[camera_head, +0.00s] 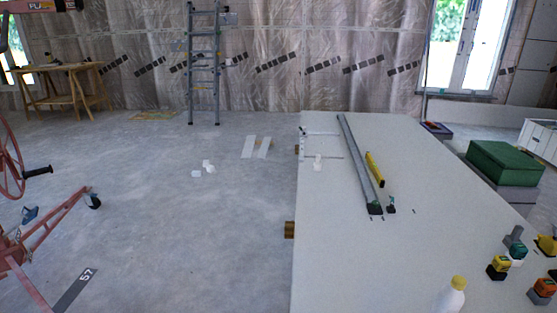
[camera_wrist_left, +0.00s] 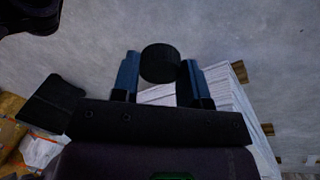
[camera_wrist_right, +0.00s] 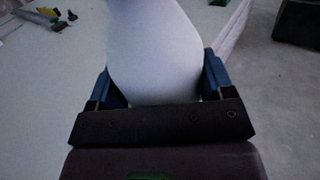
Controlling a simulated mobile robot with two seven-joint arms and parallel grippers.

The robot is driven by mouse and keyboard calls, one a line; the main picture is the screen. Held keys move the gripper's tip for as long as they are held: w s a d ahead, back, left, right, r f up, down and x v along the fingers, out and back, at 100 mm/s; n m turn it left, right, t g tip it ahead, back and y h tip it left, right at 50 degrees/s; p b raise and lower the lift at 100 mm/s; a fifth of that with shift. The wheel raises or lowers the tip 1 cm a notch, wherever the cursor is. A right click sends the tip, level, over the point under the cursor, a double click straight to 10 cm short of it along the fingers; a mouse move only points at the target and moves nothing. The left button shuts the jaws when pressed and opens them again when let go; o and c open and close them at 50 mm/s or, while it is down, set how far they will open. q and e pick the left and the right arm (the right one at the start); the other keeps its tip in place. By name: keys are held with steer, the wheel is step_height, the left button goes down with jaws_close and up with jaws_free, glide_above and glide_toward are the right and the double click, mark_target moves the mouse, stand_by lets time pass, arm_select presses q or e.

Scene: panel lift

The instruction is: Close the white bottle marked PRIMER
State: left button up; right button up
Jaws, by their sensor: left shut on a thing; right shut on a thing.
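My right gripper (camera_wrist_right: 158,78) is shut on a plain white bottle (camera_wrist_right: 155,50) in the right wrist view. The bottle's top is cut off by the frame, and no marking shows on this side. My left gripper (camera_wrist_left: 158,75) is shut on a round black cap (camera_wrist_left: 160,63) in the left wrist view, held between its blue fingertips. Neither gripper shows in the head view.
Open concrete floor (camera_head: 190,230) lies left.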

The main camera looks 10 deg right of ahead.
arm_select(q)
steer(key=shift+s+a+n, duration=0.2)
steer(key=shift+s+n, duration=0.05)
steer(key=shift+n, duration=0.25)
arm_select(e)
steer(key=shift+r, duration=0.1)
arm_select(q)
steer(key=r+n, duration=0.2)
steer(key=r, duration=0.1)
steer(key=d+r+n, duration=0.1)
steer(key=shift+s+r+t+h, duration=0.15)
steer(key=shift+r+t+h, duration=0.15)
steer(key=w+a+r+n, duration=0.2)
steer(key=a+r, duration=0.4)
steer(key=r, duration=0.4)
steer(key=w+a+r+n+t, duration=0.1)
steer(key=w+a+r+n, duration=0.1)
steer(key=a+r, duration=0.4)
steer(key=w+a+r+n, duration=0.3)
steer(key=a+r, duration=0.3)
steer(key=r, duration=0.8)
steer(key=shift+n+t, duration=0.3)
steer(key=shift+n, duration=0.3)
steer(key=shift+w+a+r, duration=0.15)
steer(key=shift+a+r, duration=0.1)
steer(key=shift+r, duration=0.1)
steer(key=a+r, duration=0.1)
steer(key=w+a+r, duration=0.1)
steer(key=shift+a, duration=0.3)
